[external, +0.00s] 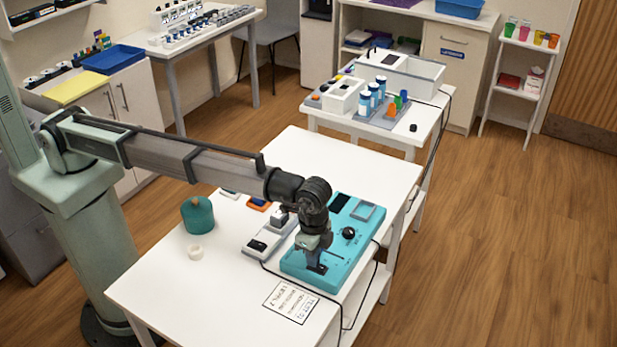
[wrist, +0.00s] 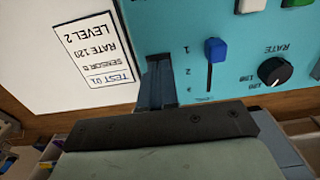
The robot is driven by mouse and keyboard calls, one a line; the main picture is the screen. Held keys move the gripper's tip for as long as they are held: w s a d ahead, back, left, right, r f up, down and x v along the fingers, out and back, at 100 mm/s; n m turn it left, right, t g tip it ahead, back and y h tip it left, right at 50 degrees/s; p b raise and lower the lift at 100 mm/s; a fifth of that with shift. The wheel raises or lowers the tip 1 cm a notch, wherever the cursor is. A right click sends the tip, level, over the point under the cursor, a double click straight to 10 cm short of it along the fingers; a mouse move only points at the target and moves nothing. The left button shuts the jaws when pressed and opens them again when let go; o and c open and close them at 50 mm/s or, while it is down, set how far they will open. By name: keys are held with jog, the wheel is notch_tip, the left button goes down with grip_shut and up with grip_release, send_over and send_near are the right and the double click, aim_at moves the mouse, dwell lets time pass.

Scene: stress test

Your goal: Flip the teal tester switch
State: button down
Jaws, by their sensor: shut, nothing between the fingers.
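The teal tester (external: 342,265) lies on the white table, with a dark screen and a black knob on its face. In the wrist view its teal face (wrist: 185,25) shows a blue slider (wrist: 215,50) in a slot marked with numbers, a black RATE knob (wrist: 274,71), and a white and a green part cut off at the top edge. I cannot tell which part is the switch. My gripper (external: 316,268) is shut and empty, pointing down over the tester's near end. In the wrist view my gripper (wrist: 157,66) is beside the slider, apart from it.
A printed card (external: 290,302) lies in front of the tester; it reads TEST 01, RATE 120, LEVEL 2. A grey device (external: 262,245) sits left of the tester. Black cables run along the right edge.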

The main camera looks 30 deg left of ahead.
jog(key=shift+r, duration=3.4)
